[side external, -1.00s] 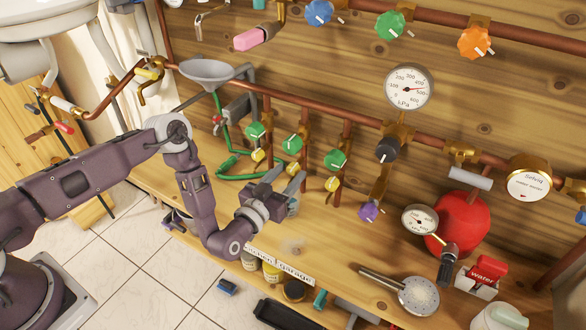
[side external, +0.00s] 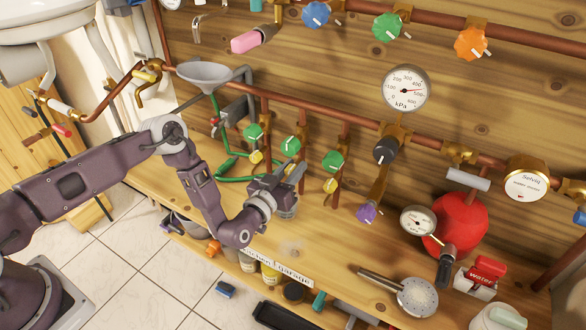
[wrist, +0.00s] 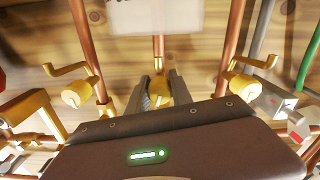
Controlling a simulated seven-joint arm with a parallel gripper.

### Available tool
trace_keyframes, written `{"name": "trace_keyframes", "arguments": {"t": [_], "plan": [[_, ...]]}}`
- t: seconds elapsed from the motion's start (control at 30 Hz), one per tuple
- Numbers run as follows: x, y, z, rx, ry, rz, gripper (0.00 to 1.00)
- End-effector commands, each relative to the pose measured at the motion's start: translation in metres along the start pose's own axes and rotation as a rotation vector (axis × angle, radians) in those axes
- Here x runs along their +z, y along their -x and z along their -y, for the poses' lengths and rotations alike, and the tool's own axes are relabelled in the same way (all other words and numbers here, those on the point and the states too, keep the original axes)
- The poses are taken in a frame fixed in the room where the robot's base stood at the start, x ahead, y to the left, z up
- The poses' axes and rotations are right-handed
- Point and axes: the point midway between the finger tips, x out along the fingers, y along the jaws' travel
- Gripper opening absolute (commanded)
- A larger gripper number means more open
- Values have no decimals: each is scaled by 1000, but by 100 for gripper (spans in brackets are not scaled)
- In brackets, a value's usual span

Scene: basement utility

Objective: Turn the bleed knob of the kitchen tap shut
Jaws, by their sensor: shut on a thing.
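My gripper (side external: 290,172) reaches up to the middle of three small yellow bleed knobs under the green-handled taps. In the wrist view its two grey fingers stand on either side of that yellow bleed knob (wrist: 157,90), and the gripper (wrist: 160,90) is shut on it. In the side view the gripper hides most of this knob. The green tap handle (side external: 291,145) above it has a white pointer line. I cannot read which tap is the kitchen one; a bench label (side external: 280,265) partly shows "garage".
Neighbouring yellow knobs stand on the left pipe (side external: 257,157) and right pipe (side external: 330,185), close to my gripper. A purple knob (side external: 369,212) and pressure gauge (side external: 404,89) are farther right. A red vessel (side external: 460,225) and shower head (side external: 416,297) lie right. The bench middle is clear.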

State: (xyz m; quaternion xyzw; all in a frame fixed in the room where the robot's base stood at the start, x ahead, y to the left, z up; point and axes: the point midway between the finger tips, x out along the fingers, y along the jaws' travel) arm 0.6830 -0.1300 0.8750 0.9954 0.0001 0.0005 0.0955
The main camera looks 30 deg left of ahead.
Motion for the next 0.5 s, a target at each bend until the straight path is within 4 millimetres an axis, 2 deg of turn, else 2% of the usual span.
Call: {"name": "trace_keyframes", "arguments": {"t": [0.1, 0.2, 0.47, 0.5], "plan": [[1, 0, 1, -2, 167, 2, 0], [1, 1, 0, -1, 256, 2, 0], [1, 1, 0, 0, 275, 3, 0], [2, 1, 0, 0, 275, 4, 28]]}}
